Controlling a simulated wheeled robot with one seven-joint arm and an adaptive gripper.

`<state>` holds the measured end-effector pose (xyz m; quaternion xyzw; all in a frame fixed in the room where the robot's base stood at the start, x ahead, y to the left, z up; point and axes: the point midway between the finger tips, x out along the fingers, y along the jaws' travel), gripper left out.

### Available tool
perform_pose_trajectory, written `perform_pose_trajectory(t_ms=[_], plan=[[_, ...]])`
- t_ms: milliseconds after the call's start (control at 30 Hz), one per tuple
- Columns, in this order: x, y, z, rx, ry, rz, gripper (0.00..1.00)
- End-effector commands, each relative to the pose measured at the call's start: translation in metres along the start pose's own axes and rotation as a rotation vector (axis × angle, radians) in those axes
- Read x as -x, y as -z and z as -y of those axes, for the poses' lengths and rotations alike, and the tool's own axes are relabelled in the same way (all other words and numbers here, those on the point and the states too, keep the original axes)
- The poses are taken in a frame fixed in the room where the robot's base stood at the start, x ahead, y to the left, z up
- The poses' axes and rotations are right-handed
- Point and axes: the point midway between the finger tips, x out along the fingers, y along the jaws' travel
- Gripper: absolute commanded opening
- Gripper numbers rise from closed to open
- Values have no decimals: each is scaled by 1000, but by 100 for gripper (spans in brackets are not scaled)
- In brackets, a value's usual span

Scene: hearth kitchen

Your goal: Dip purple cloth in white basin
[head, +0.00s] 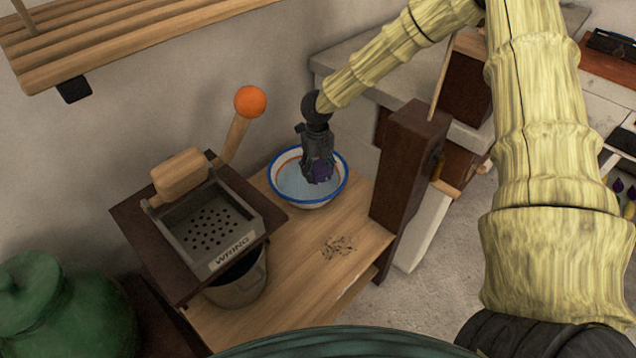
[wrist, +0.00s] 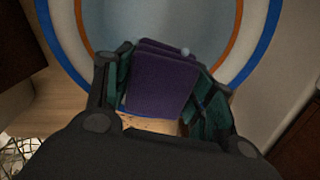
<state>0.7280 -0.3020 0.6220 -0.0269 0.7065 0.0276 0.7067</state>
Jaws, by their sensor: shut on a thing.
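The white basin (head: 310,204) with a blue rim and an orange inner band stands on a wooden bench near the wall. Pale blue-grey water shows inside it. My gripper (head: 318,176) points down into the basin and is shut on the purple cloth (head: 321,171). In the wrist view the folded purple cloth (wrist: 162,82) sits between the two fingers of my gripper (wrist: 165,95), with the basin (wrist: 262,45) behind it. The cloth's lower part is at or near the water; I cannot tell how deep it is.
A wringer box (head: 208,226) marked WRING, with an orange-knobbed lever (head: 250,102), stands left of the basin over a metal pot (head: 240,282). Brown crumbs (head: 338,247) lie on the bench (head: 300,290). A dark wooden post (head: 408,160) stands close right. A slatted shelf (head: 120,40) hangs upper left.

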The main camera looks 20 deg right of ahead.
Motion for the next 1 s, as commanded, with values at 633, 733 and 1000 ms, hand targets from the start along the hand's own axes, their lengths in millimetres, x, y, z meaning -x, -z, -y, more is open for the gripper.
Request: perform_pose_trajectory(t_ms=[633,733,1000], plan=[[41,0,0,-1,0,0,35],[43,0,0,0,0,-1,35],[42,0,0,0,0,0,35]])
